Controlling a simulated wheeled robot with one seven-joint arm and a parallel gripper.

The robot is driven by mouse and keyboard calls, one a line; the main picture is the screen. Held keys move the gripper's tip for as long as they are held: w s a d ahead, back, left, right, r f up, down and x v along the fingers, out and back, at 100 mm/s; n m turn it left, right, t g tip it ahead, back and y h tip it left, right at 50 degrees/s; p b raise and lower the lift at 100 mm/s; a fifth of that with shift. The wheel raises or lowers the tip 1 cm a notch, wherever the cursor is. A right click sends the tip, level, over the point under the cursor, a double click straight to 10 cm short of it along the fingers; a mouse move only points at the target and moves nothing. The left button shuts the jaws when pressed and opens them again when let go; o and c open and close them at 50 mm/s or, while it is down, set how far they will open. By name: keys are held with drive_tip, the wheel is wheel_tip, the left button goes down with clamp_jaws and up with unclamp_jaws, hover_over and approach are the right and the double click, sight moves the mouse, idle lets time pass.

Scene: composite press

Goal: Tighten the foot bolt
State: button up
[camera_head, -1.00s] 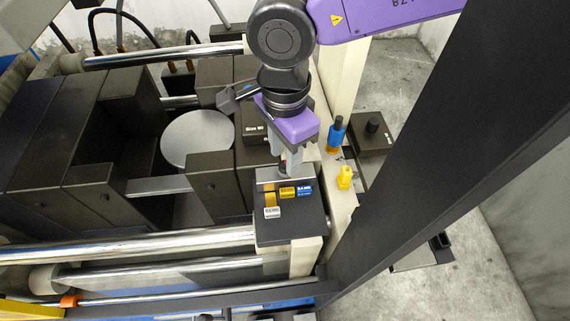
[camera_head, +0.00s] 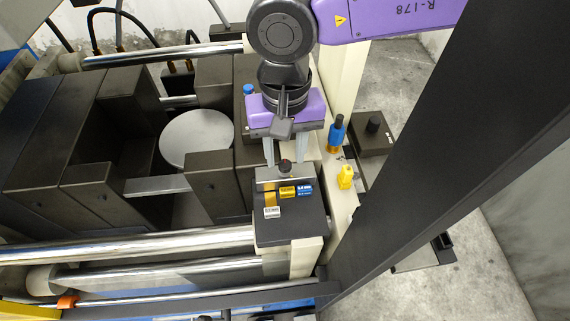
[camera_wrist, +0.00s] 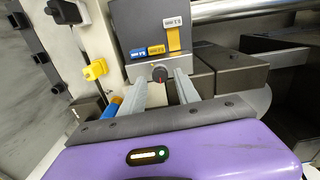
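A dark round bolt head (camera_head: 285,167) stands at the light metal block behind the black box top. I take it to be the foot bolt. In the wrist view my gripper (camera_wrist: 162,76) shows a gap beside the bolt head on both sides. The bolt's shaft is hidden.
Yellow, blue and white tags lie on the black box (camera_head: 292,225). A yellow clamp (camera_head: 345,177) and a blue-yellow cylinder (camera_head: 336,135) stand to the right on the cream frame. Black press blocks (camera_head: 213,185) are close at left. A dark diagonal beam (camera_head: 450,130) fills the right.

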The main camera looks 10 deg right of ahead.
drive_tip(key=shift+f+b, duration=1.05)
drive_tip(key=shift+f, duration=0.2)
clamp_jaws()
